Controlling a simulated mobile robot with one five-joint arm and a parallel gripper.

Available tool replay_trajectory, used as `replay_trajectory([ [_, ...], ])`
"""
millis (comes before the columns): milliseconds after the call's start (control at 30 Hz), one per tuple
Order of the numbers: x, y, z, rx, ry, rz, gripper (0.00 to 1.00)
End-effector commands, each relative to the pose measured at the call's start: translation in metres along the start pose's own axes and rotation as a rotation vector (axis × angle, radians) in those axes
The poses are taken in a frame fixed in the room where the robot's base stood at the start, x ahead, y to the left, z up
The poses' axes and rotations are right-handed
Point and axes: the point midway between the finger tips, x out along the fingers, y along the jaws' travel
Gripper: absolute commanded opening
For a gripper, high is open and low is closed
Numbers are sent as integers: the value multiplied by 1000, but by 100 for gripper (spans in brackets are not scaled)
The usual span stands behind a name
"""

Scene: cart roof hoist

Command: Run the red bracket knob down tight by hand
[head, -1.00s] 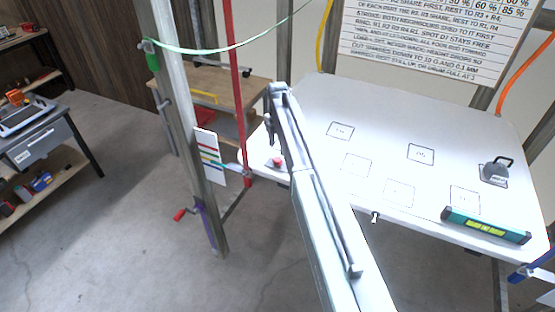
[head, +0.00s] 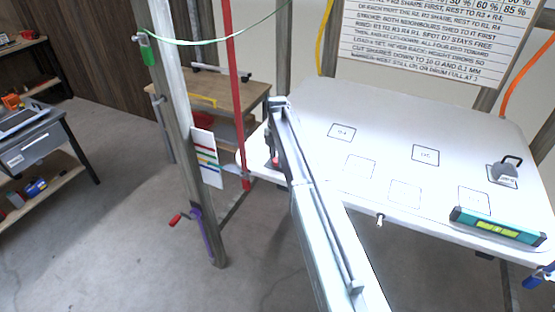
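The red knob (head: 275,162) is a small red piece at the left edge of the white panel, partly hidden by my arm. My arm reaches up from the bottom of the picture, and its end hangs down just above and beside the knob. My gripper (head: 271,150) is small and dark at this distance, seen from behind the arm. I cannot tell whether its fingers touch the knob or how far apart they are.
The white panel (head: 380,125) has several outlined squares, a grey weight with a handle (head: 506,170) and a green level (head: 497,226). A metal post (head: 178,120), a red strap (head: 236,90) and a red-handled crank (head: 175,219) stand left. Open floor lies left.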

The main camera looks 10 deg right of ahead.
Motion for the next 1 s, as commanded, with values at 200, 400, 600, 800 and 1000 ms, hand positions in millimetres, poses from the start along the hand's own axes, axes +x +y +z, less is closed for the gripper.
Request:
replay_trajectory([
  [200, 0, -1, 0, 18, -1, -4, 0],
  [400, 0, -1, -1, 99, -2, -5, 0],
  [600, 0, -1, -1, 252, -2, -6, 0],
  [800, 0, -2, -1, 441, -2, -6, 0],
  [1000, 0, -2, -1, 631, -3, -6, 0],
])
